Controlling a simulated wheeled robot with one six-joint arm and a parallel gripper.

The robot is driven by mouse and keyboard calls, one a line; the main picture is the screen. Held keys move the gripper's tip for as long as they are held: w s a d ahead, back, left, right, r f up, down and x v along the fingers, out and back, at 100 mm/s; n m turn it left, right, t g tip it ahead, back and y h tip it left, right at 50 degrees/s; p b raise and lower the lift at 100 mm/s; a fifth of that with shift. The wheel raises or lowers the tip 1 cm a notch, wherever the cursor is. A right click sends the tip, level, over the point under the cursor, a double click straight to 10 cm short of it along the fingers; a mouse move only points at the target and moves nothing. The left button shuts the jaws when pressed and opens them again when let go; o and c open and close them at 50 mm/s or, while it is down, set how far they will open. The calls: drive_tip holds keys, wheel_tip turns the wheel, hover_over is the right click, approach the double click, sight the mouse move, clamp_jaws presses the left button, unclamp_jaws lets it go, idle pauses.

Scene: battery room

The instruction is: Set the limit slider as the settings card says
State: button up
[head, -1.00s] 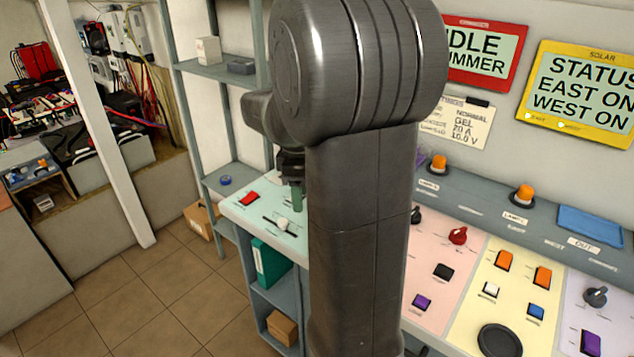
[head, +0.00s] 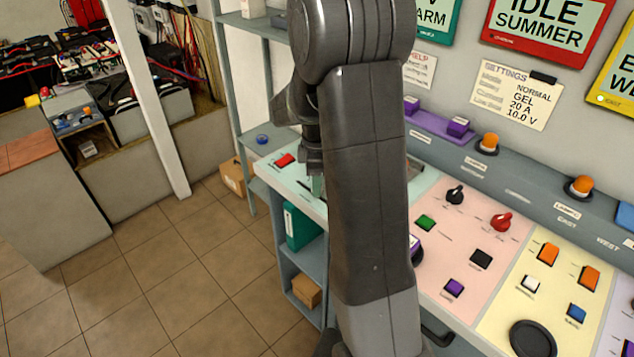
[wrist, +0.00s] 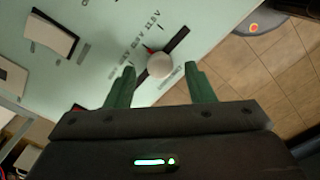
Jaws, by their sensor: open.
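The limit slider shows in the wrist view as a round white knob (wrist: 160,66) on a dark slot, with a small red mark beside it. Small volt labels run along the slot, too blurred to read surely. My gripper (wrist: 161,80) is open, its green fingers apart on either side of the knob's near edge; I cannot tell whether they touch it. In the head view my gripper (head: 316,184) is low over the pale green panel (head: 336,207), mostly behind my arm, and the knob is hidden. The settings card (head: 516,94) reads NORMAL, GEL, 20 A, 10.0 V.
A red switch (head: 284,160) sits on the same panel. The pink panel holds a black knob (head: 455,194), a red knob (head: 501,221) and several buttons. Shelves below hold a teal binder (head: 300,227) and a cardboard box (head: 306,291). The tiled floor at left is clear.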

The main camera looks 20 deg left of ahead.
drive_tip(key=shift+f, duration=0.8)
clamp_jaws()
drive_tip(key=a, duration=0.2)
drive_tip(key=w+a, duration=0.1)
drive_tip(key=a, duration=0.1)
drive_tip(key=w+a, duration=0.1)
drive_tip(key=a, duration=0.1)
drive_tip(key=shift+w+p, duration=0.2)
drive_tip(key=shift+p, duration=0.2)
drive_tip(key=shift+r, duration=0.1)
unclamp_jaws()
